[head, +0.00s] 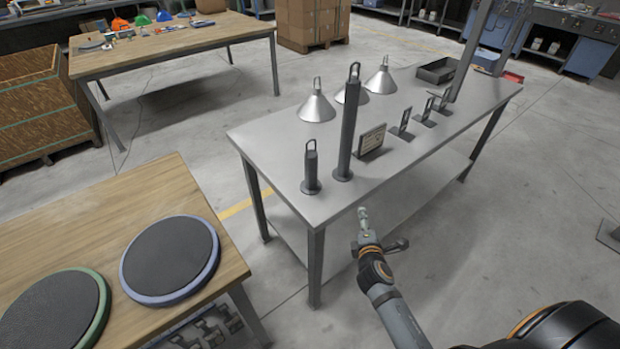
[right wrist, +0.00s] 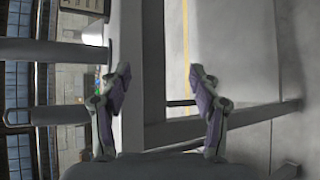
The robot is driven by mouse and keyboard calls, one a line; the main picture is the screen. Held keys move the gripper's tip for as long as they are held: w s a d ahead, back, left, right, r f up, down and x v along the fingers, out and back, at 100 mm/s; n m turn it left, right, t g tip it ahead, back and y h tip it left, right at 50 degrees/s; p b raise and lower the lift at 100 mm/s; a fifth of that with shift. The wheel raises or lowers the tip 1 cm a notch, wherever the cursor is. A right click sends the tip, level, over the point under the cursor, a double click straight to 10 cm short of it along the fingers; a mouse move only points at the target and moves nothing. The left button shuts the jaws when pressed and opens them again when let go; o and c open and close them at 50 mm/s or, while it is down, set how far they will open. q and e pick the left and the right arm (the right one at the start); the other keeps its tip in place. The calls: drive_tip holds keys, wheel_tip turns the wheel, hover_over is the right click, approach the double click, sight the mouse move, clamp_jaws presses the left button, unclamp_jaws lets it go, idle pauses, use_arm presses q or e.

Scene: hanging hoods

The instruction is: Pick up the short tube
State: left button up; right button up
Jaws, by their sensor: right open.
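The short tube (head: 311,170) is dark grey, with a round base and a loop on top. It stands upright at the near left end of the metal table (head: 240,133). The right wrist view is turned sideways, and the short tube (right wrist: 60,116) lies across its left side, its base end hidden behind a finger. The tall tube (head: 348,128) stands just right of it and also shows in the wrist view (right wrist: 60,50). My right gripper (head: 363,214) is open and empty, in front of the table's near edge and apart from the short tube. My left gripper is out of view.
Three cone hoods (head: 317,107) with loops stand behind the tubes. A small sign (head: 370,140), several upright looped pieces (head: 405,122) and a dark tray (head: 437,70) occupy the right part. A wooden table (head: 110,225) with round pads stands at lower left.

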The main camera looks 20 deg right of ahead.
wheel_tip(320, 180, up, 6)
drive_tip(key=w+a+n+t, duration=0.1)
drive_tip(key=w+n+t, duration=0.1)
drive_tip(key=n+t, duration=0.15)
drive_tip(key=n+t+y, duration=0.2)
drive_tip(key=n+y, duration=0.5)
drive_tip(key=n, duration=1)
approach(314, 175)
drive_tip(key=shift+w+a+f, duration=0.1)
drive_tip(key=shift+w+f, duration=0.65)
drive_tip(key=shift+w, duration=0.2)
drive_tip(key=w, duration=0.5)
drive_tip(key=shift+w+a, duration=0.1)
drive_tip(key=shift+a, duration=0.1)
drive_tip(key=shift+w+a+r+p, duration=0.25)
drive_tip(key=shift+w+r+p, duration=0.6)
drive_tip(key=shift+w, duration=0.35)
drive_tip(key=w, duration=0.2)
drive_tip(key=shift+w+a+f+b, duration=0.15)
drive_tip(key=shift+w+f+b, duration=0.1)
drive_tip(key=shift+w+b, duration=0.15)
drive_tip(key=shift+s+r, duration=0.1)
drive_tip(key=shift+c, duration=1.1)
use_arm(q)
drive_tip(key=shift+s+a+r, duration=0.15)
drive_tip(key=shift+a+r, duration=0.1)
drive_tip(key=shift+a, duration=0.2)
use_arm(e)
clamp_jaws()
